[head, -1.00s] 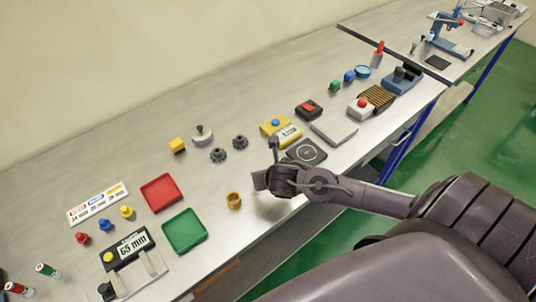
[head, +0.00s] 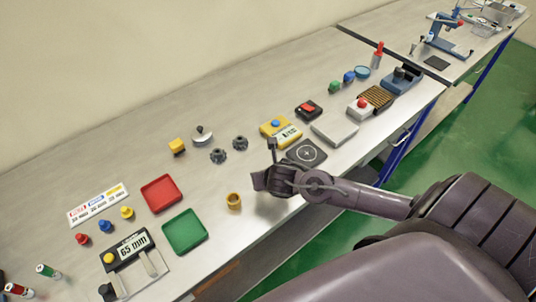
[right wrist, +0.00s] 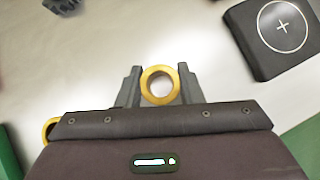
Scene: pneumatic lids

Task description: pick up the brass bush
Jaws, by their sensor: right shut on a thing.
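My right gripper (head: 260,180) is over the front part of the bench, between the brass bush standing there and the black pad. In the right wrist view its two fingers are shut on a brass bush (right wrist: 160,85), a gold ring seen end-on with its bore open. In the head view the gripper hides this bush. I cannot tell how far it is above the bench. A second brass bush (head: 233,200) stands on the bench just left of the gripper. Its edge also shows in the wrist view (right wrist: 47,128), mostly hidden by the gripper body. My left gripper is not in view.
A green tray (head: 205,236) and a red tray (head: 178,200) lie to the left. A black pad with a white cross (head: 321,156) lies right of the gripper. Two dark knobbed parts (head: 218,156) stand behind. Bare bench surrounds the standing bush.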

